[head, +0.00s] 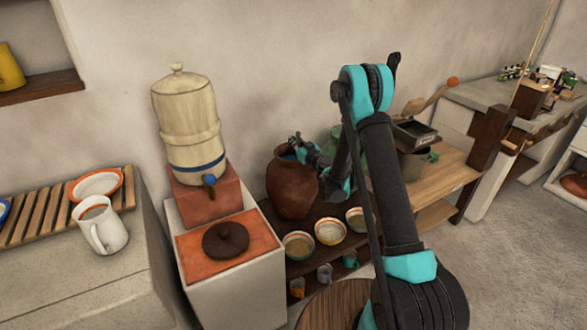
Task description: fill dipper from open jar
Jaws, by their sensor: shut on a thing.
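The open jar (290,192) is a round brown clay vessel standing against the wall on a low dark shelf, right of the tall cream container. My gripper (299,147) is at the jar's mouth, its teal and black fingers shut at the right side of the opening. What it holds, taken to be the dipper, cannot be made out; the jar's rim and the fingers hide it. A bluish patch shows inside the mouth, and I cannot tell whether it is water.
A cream dispenser (187,125) stands on an orange block left of the jar. A dark round lid (226,240) lies on the orange-topped stand in front. Bowls (330,231) and small cups sit close before the jar. A wooden table (440,172) stands right.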

